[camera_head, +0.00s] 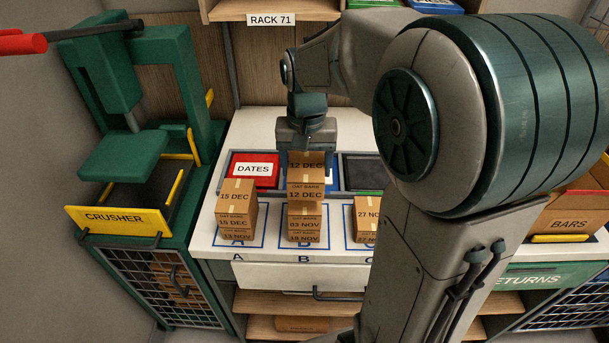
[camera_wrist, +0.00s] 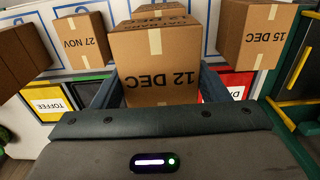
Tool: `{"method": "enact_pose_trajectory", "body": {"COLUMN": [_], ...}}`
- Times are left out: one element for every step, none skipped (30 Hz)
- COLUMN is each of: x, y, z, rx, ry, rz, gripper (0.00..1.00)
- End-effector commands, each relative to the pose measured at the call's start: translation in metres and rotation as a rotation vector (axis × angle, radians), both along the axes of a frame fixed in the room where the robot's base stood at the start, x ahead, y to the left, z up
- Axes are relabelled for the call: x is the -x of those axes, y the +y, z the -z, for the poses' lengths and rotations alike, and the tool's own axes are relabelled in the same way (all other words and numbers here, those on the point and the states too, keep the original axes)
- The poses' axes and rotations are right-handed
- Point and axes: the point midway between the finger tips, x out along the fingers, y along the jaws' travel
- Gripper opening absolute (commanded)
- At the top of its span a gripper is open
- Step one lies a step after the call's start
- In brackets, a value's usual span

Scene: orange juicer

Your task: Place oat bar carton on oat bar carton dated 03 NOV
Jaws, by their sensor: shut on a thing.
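My gripper (camera_head: 306,143) points down over the column marked B and is shut on an oat bar carton labelled 12 DEC (camera_head: 305,192). In the wrist view the same carton (camera_wrist: 158,78) sits between the two dark fingers, its label facing the camera. Directly below it in the head view is the oat bar carton dated 03 NOV (camera_head: 305,224), resting on a carton dated 18 NOV (camera_head: 304,239). The held carton is lined up over this stack and looks level. Part of the 03 NOV carton's top shows; I cannot tell if the two touch.
Stack A, topped by a 15 DEC carton (camera_head: 236,199), stands at left; stack C, topped by a 27 NOV carton (camera_head: 367,212), stands at right. A red DATES bin (camera_head: 241,182) is behind. The green crusher (camera_head: 120,215) is far left.

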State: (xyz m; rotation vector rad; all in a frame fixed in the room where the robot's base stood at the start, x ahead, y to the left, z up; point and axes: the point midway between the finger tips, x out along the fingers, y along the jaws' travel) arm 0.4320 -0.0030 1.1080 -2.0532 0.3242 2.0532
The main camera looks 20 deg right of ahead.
Motion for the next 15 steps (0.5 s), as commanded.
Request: {"method": "enact_pose_trajectory", "body": {"x": [-0.001,-0.001,-0.001,-0.001,0.000,0.000,0.000,0.000,0.000,-0.001,-0.001,-0.001,-0.001,-0.001,-0.001], "y": [0.002,0.003,0.004,0.004,0.004,0.003,0.004,0.003,0.003,0.003,0.003,0.003,0.003,0.003,0.003], "z": [0.001,0.003,0.007,0.011,0.016,0.022,0.026,0.031,0.035,0.038,0.040,0.042,0.042,0.042,0.042], "rx": [0.000,0.000,0.000,0.000,0.000,0.000,0.000,0.000,0.000,0.000,0.000,0.000,0.000,0.000,0.000], "ry": [0.000,0.001,0.002,0.003,0.004,0.004,0.004,0.004,0.004,0.002,0.001,0.001,0.000,0.000,-0.001], "rz": [0.000,0.001,0.002,0.002,0.002,0.002,0.002,0.002,0.001,0.001,0.001,0.001,0.001,0.001,0.001], "gripper": [0.40,0.40,0.40,0.40,0.40,0.40,0.40,0.40,0.40,0.40,0.40,0.40,0.40,0.40,0.40]}}
